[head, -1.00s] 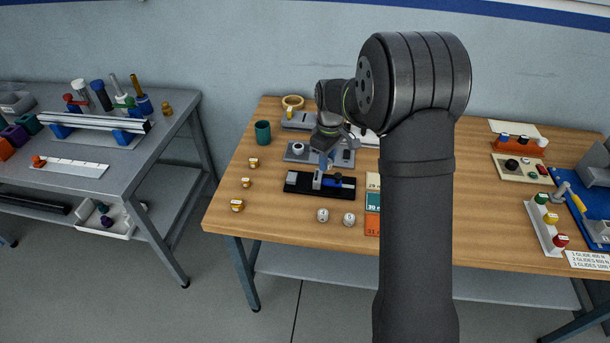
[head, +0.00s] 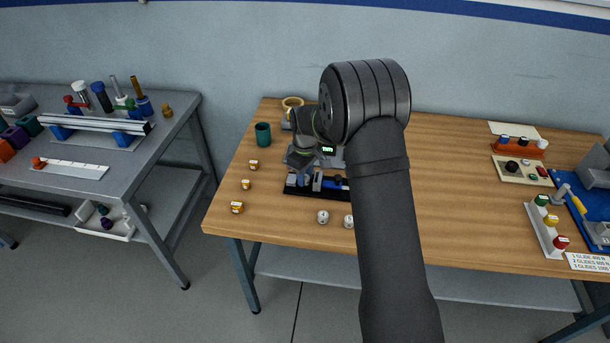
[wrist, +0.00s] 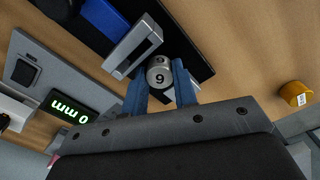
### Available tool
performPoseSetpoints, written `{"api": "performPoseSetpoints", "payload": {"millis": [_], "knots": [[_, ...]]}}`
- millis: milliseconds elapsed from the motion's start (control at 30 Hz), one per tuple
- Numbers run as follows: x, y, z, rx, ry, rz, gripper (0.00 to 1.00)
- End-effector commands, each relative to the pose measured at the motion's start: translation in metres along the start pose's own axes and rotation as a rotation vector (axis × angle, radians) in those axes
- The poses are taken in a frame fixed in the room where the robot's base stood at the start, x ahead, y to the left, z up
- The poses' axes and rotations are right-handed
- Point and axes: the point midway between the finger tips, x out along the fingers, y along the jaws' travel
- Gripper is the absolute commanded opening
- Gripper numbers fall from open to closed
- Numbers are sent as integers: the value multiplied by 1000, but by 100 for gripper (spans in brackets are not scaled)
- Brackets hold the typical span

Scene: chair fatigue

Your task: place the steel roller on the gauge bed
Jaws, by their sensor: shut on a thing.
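The steel roller (wrist: 158,73), a small silver cylinder marked 9, is between the blue fingers of my gripper (wrist: 160,88) in the wrist view. The gripper is shut on it. The gauge bed is a long black base (wrist: 196,46) with a grey upright block (wrist: 133,46) and a blue slide (wrist: 103,16). The roller is at the bed, close beside the grey block; I cannot tell whether it touches the bed. In the head view my gripper (head: 301,178) is over the left end of the black gauge bed (head: 290,193), hiding the roller.
Two other rollers (head: 323,216) (head: 349,221) stand in front of the bed. Small yellow pieces (head: 237,207) and a green cup (head: 263,133) are to the left. A green display (wrist: 69,111) reads 0 mm. My arm hides the table's middle.

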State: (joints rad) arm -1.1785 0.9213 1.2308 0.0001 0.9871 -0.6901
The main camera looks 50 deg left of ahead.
Motion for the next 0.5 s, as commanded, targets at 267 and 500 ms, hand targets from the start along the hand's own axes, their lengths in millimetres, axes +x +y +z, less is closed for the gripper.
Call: {"api": "performPoseSetpoints", "payload": {"millis": [267, 500], "knots": [[3, 0, 0, 0, 0, 0, 47], [3, 0, 0, 0, 0, 0, 48]]}}
